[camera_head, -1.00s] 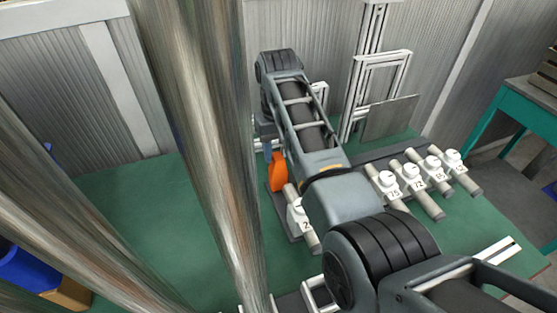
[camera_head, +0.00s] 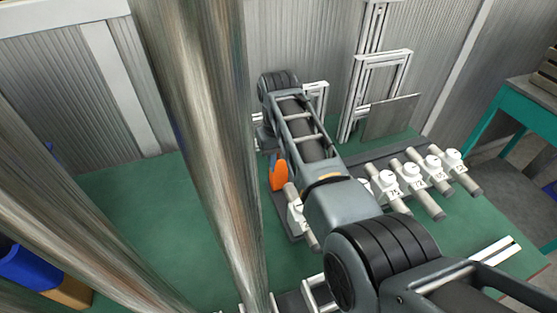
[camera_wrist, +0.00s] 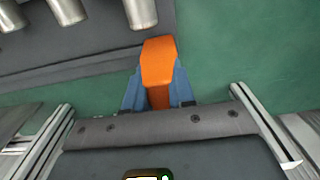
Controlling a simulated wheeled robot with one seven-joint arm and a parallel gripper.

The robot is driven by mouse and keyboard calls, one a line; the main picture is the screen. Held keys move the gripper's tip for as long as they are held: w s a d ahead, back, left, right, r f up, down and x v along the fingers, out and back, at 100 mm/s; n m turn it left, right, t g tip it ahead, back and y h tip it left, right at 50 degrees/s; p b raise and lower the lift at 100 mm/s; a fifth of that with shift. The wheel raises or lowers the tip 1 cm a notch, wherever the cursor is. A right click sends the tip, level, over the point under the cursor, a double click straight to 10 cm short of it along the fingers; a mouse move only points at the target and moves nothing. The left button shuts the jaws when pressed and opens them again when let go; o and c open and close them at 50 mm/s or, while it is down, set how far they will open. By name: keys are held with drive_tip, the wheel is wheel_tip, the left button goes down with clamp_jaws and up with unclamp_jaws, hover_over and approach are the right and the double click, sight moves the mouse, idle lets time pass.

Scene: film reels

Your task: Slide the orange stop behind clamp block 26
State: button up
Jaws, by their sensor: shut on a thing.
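The orange stop (camera_head: 279,176) is by the left end of the dark rail board, just beyond the leftmost clamp block (camera_head: 297,216). Part of that block is hidden by my arm, and its number is not readable now. In the wrist view the orange stop (camera_wrist: 158,62) sits between the blue fingers of my gripper (camera_wrist: 157,88), which is shut on it. There its front end overlaps the edge of the dark board (camera_wrist: 100,62). Whether it touches the board is unclear. In the head view my gripper is mostly hidden behind my wrist.
Several more white clamp blocks (camera_head: 412,171) with grey cylinders stand in a row to the right. A white frame (camera_head: 376,75) and a grey plate (camera_head: 390,118) stand behind them. The green table (camera_head: 130,215) is clear at left.

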clamp_jaws()
drive_tip(key=shift+w+d+r+p, duration=0.1)
drive_tip(key=shift+w+d+p, duration=0.15)
drive_tip(key=shift+d, duration=0.3)
drive_tip(key=shift+a, duration=0.1)
drive_tip(key=o, duration=0.6)
unclamp_jaws()
drive_tip(key=shift+o, duration=0.2)
wheel_tip(320, 180, up, 8)
drive_tip(key=shift+f, duration=0.2)
